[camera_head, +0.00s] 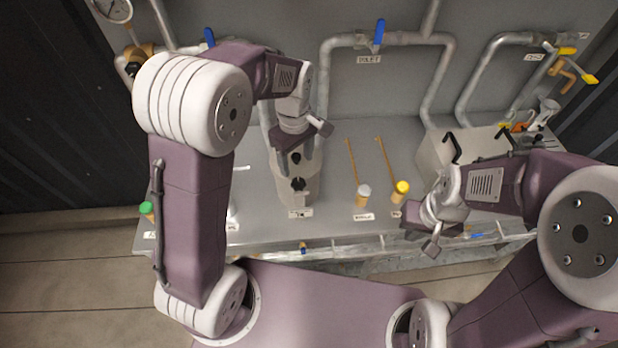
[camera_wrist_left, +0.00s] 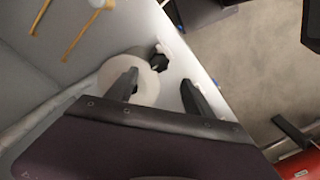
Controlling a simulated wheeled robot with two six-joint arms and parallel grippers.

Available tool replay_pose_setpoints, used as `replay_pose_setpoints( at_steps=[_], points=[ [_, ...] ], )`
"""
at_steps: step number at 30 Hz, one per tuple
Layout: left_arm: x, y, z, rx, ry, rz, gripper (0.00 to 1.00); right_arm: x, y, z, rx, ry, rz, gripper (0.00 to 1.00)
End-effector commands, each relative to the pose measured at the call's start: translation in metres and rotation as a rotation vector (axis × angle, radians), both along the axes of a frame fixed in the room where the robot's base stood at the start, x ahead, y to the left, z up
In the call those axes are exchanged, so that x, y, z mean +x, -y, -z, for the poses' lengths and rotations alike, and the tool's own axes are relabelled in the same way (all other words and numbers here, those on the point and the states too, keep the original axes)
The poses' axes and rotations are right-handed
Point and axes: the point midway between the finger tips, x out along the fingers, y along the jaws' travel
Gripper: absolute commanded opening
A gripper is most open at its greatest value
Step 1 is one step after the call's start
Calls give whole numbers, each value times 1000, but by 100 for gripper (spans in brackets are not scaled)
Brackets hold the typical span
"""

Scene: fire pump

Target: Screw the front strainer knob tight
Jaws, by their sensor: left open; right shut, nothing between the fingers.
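The grey strainer housing (camera_head: 284,188) stands on the bench below my left gripper. Its black front knob (camera_head: 298,184) shows on the near part of the housing. My left gripper (camera_head: 295,163) is open above the housing, its fingers behind the front knob in the head view. In the left wrist view a black knob (camera_wrist_left: 158,62) sits at the edge of the pale round housing (camera_wrist_left: 142,92), beyond the gap between the open fingers (camera_wrist_left: 158,92). No contact with the knob shows. My right gripper (camera_head: 421,241) is shut and empty above the bench's front edge.
A white-capped piece (camera_head: 364,192) and a yellow-capped piece (camera_head: 402,187) stand right of the strainer, with thin brass rods behind. A grey box (camera_head: 437,152) with black handles is near my right arm. Pipes with a blue-handled valve (camera_head: 379,34) line the back.

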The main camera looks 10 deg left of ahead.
Motion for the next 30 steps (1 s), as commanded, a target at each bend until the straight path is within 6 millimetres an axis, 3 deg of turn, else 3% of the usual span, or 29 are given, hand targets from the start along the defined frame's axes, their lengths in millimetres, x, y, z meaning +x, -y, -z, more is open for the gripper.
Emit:
replay_pose_setpoints(
  at_steps=[5, 18, 28, 30],
  points=[
    [-1, 2, 5, 0, -2, 7, 61, 0, 0, -1, 0, 0, 0, 0],
    [-1, 1, 83, 0, -2, 7, 61, 0, 0, -12, 0, 0, 0, 0],
    [-1, 1, 91, -1, 1, 7, 61, 0, 0, -12, 0, 0, 0, 0],
    [-1, 1, 91, -1, 1, 7, 44, 0, 0, -12, 0, 0, 0, 0]
  ],
)
